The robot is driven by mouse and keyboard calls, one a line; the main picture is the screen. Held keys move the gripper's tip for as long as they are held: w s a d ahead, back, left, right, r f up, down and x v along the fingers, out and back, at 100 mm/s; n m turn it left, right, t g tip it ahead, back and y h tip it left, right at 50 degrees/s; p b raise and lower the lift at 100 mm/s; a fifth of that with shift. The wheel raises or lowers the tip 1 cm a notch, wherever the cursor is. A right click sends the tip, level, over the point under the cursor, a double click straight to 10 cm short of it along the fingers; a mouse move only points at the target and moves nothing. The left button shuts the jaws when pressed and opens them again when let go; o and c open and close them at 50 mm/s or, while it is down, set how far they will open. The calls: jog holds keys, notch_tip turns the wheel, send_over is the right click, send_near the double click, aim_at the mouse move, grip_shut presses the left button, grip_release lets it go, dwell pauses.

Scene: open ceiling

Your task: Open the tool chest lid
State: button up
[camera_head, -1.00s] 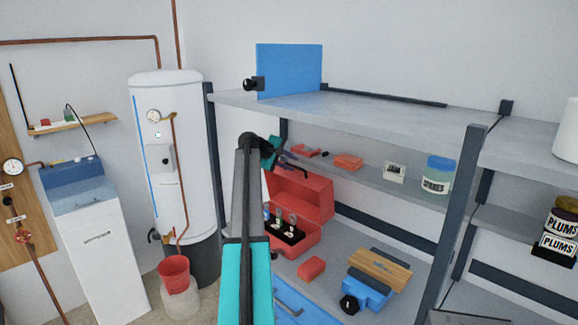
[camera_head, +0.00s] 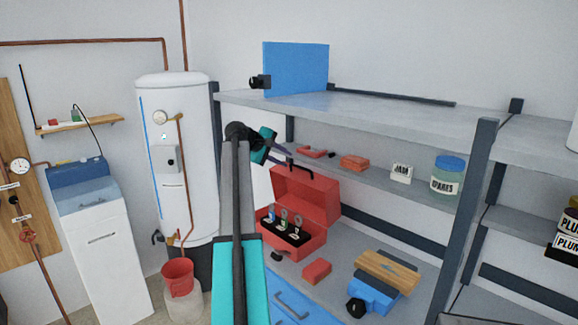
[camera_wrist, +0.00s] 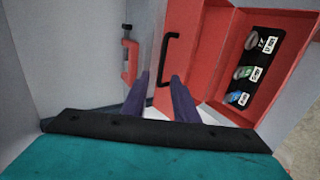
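The red tool chest (camera_head: 318,247) sits on the lower shelf with its lid (camera_head: 318,197) raised, leaning back. A black tray of several tagged tools (camera_head: 291,234) shows inside. In the wrist view, the lid (camera_wrist: 205,50) has a black handle (camera_wrist: 166,58) near its left edge. My gripper (camera_head: 287,152) is just above the lid's top edge. In the wrist view its two purple fingers (camera_wrist: 163,80) stand apart with nothing held. The handle's lower end appears between the fingertips; I cannot tell whether they touch.
A grey shelf (camera_head: 400,112) hangs above the chest, with a blue panel (camera_head: 297,68) on it. A red block (camera_head: 317,271) and a wood-topped blue tool (camera_head: 375,292) lie right of the chest. A shelf post (camera_head: 470,215) stands further right. A white tank (camera_head: 180,130) is left.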

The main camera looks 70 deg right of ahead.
jog(key=b+v, duration=0.1)
jog(key=v, duration=0.4)
jog(key=shift+r, duration=0.1)
jog(key=c, duration=0.6)
jog(key=m, duration=0.2)
jog(key=shift+m, duration=0.4)
grip_shut()
jog(key=a+f+m+b, duration=0.1)
jog(key=m+b, duration=0.3)
jog(key=m, duration=0.1)
jog(key=a+f+m+h+b, duration=0.1)
jog(key=m+b, duration=0.3)
jog(key=m, duration=0.1)
jog(key=a+m+g+h+b, duration=0.1)
jog(key=m+b, duration=0.3)
jog(key=m, duration=0.1)
jog(key=shift+w+a+f, duration=0.15)
jog(key=shift+w+f, duration=0.15)
jog(key=shift+f, duration=0.1)
